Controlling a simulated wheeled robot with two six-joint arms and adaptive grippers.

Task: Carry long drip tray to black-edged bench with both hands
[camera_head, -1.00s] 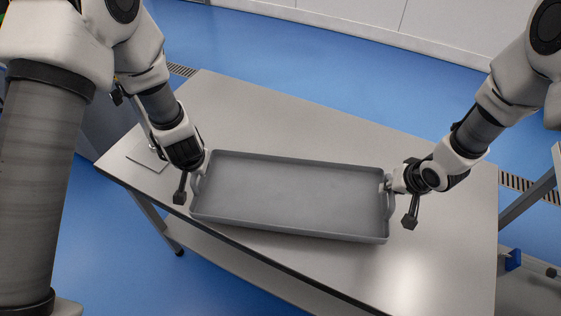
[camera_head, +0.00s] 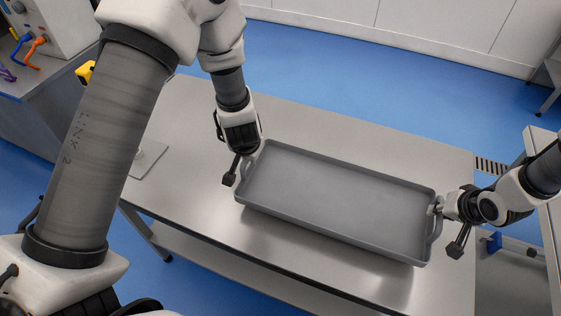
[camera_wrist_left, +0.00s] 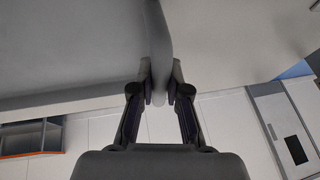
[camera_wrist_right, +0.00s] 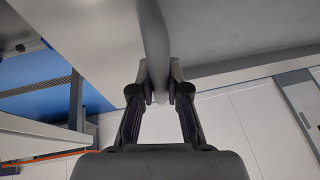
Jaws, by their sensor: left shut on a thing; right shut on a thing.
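The long grey drip tray (camera_head: 330,212) is level-looking and empty, above the grey bench (camera_head: 330,125); whether it touches the top I cannot tell. The bench shows a dark line along its near edge. My left gripper (camera_head: 252,160) is shut on the tray's left end handle, which also shows between the fingers in the left wrist view (camera_wrist_left: 159,90). My right gripper (camera_head: 436,209) is shut on the right end handle, also seen in the right wrist view (camera_wrist_right: 159,90). My left arm hides the bench's far left part.
A flat metal plate (camera_head: 150,158) lies on the bench's left end. A side counter with equipment (camera_head: 50,40) and coloured cables stands at far left. White cabinets (camera_head: 430,35) line the back. Blue floor (camera_head: 340,75) is open behind the bench. Another bench (camera_head: 545,150) stands at right.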

